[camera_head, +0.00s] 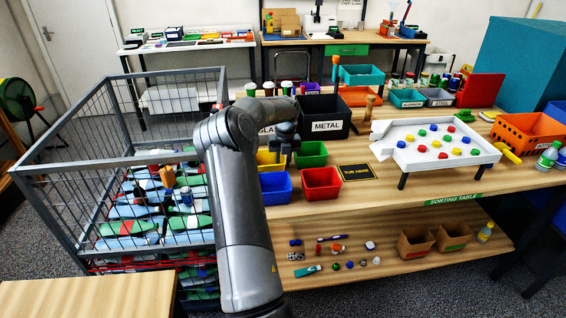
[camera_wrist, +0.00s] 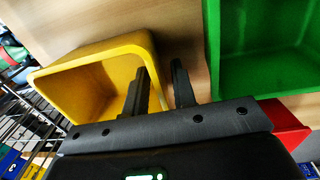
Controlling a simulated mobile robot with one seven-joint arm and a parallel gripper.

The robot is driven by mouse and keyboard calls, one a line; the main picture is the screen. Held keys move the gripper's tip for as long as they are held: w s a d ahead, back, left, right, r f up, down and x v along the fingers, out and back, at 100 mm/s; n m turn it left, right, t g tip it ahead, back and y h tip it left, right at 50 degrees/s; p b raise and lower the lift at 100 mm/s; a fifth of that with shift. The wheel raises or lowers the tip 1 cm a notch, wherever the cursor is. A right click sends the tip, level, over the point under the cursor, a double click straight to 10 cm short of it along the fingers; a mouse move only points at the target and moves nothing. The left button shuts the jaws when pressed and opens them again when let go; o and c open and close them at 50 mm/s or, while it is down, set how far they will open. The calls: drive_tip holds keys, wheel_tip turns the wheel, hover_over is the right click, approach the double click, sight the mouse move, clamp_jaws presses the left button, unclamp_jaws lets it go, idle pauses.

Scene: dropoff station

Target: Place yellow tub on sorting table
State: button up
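The yellow tub (camera_head: 265,158) stands at the left end of the sorting table (camera_head: 420,188), behind the blue tub and left of the green one, partly hidden by my arm. In the wrist view, the yellow tub (camera_wrist: 95,58) shows its open top at the left. My gripper (camera_head: 283,158) points down at its right side. In the wrist view, the fingers of my gripper (camera_wrist: 160,76) are apart, one on the tub's inner side and one outside, with its right wall between them. Bare wood shows between the wall and the outer finger.
Green (camera_head: 311,153), red (camera_head: 321,183) and blue (camera_head: 275,187) tubs stand close by. A black "TUB HERE" mat (camera_head: 357,172) lies bare to their right. The black METAL bin (camera_head: 325,127) is behind. A white tray (camera_head: 440,143) stands right. A wire cage (camera_head: 75,195) of bottles is left.

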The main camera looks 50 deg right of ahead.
wheel_tip(320, 180, up, 12)
drive_tip(key=f, duration=0.1)
drive_tip(key=a+r+n+t, duration=0.1)
drive_tip(key=a+r+n, duration=0.5)
drive_tip(key=a, duration=0.4)
drive_tip(key=a+r+n+t, duration=0.1)
drive_tip(key=a+r+n, duration=0.3)
drive_tip(key=a+n, duration=0.55)
drive_tip(key=a+r+n+t, duration=0.1)
drive_tip(key=a+r+n, duration=0.4)
drive_tip(key=a, duration=0.7)
drive_tip(key=s+a+f+n+t, duration=0.1)
drive_tip(key=s+a+f+n, duration=0.1)
drive_tip(key=s+a+n, duration=0.6)
drive_tip(key=s+a+f+n+t, duration=0.1)
drive_tip(key=s+a+f+n, duration=0.1)
drive_tip(key=s+a+n, duration=0.7)
drive_tip(key=a+n, duration=0.7)
drive_tip(key=a, duration=0.1)
drive_tip(key=shift+a+h, duration=0.15)
drive_tip(key=shift+h, duration=0.15)
